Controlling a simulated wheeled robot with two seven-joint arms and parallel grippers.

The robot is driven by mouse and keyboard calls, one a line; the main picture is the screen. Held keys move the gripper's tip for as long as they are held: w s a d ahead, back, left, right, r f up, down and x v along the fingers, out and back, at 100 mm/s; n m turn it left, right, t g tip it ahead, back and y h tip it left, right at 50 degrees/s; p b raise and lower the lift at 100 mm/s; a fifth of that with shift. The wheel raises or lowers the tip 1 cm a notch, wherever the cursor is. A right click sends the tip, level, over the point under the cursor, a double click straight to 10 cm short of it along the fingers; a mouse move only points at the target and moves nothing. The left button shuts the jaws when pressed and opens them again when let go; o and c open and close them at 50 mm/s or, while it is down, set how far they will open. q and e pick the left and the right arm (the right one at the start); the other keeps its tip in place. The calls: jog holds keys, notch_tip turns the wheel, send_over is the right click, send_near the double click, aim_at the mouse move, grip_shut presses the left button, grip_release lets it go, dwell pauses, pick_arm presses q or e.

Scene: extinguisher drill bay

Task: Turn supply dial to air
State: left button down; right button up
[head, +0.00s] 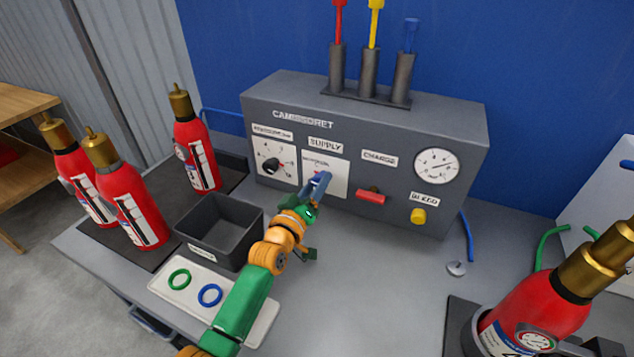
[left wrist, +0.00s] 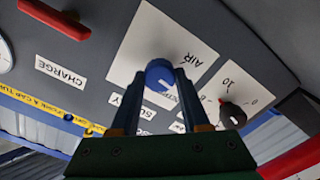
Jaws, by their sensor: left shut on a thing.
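The supply dial sits on a white plate (head: 336,186) under the SUPPLY label on the grey panel (head: 450,140). In the left wrist view the dial shows as a round blue knob (left wrist: 159,74), with the word AIR (left wrist: 190,58) printed beside it. My left gripper (head: 318,184) reaches up to the plate and is shut on the knob, one finger on each side. In the head view the gripper covers most of the dial. I cannot tell which mark the dial points at. My right gripper is not in view.
A black selector knob (head: 271,165) is left of the dial; a red charge lever (head: 370,196) and yellow bleed knob (head: 418,216) are right. A grey bin (head: 218,235) and ring tray (head: 180,302) lie near my left arm. Red extinguishers (head: 136,212) stand left; another (head: 545,300) stands right.

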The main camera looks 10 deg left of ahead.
pick_arm(q)
jog(key=n, duration=0.5)
jog(key=shift+f+n, duration=0.1)
jog(key=shift+n, duration=0.2)
jog(key=n, duration=0.4)
jog(key=shift+a+f+n, duration=0.1)
jog(key=shift+n, duration=0.5)
jog(key=shift+c, duration=1.9)
grip_release()
jog(key=s+a, duration=0.1)
jog(key=s, duration=0.6)
jog(key=shift+a+p, duration=0.15)
jog(key=shift+p, duration=0.3)
